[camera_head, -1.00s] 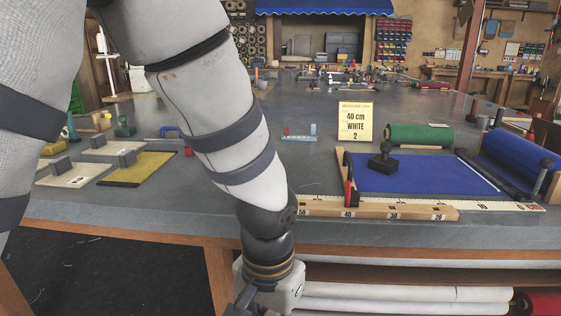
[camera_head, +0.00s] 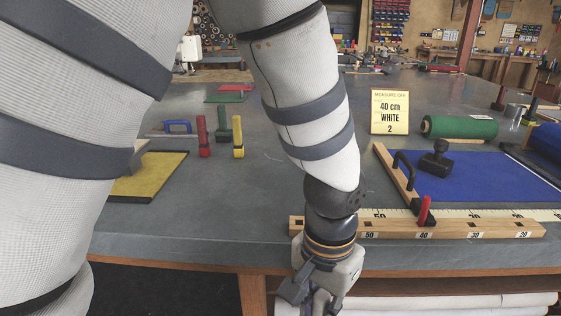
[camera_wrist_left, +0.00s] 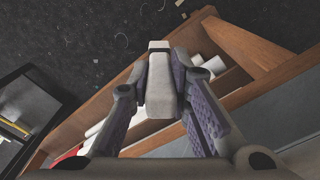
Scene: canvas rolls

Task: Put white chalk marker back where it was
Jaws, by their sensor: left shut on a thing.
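My left gripper (camera_head: 322,300) is at the bottom of the head view, in front of the bench's front edge, its fingertips cut off below. In the left wrist view, my left gripper (camera_wrist_left: 162,62) has its purple-padded fingers shut on a pale, blocky thing with a dark end, which looks like the white chalk marker (camera_wrist_left: 161,98). A red marker (camera_head: 204,136), a green marker (camera_head: 223,123) and a yellow marker (camera_head: 238,138) stand upright close together on the bench, left of my left arm. My right gripper is not in view.
A wooden ruler rail (camera_head: 480,228) with a red stop (camera_head: 424,211) lies along the front edge. A card (camera_head: 390,111) reads 40 cm WHITE 2. Blue canvas (camera_head: 500,173) and a green roll (camera_head: 459,127) lie right. Grey bench (camera_head: 200,200) is clear before the markers.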

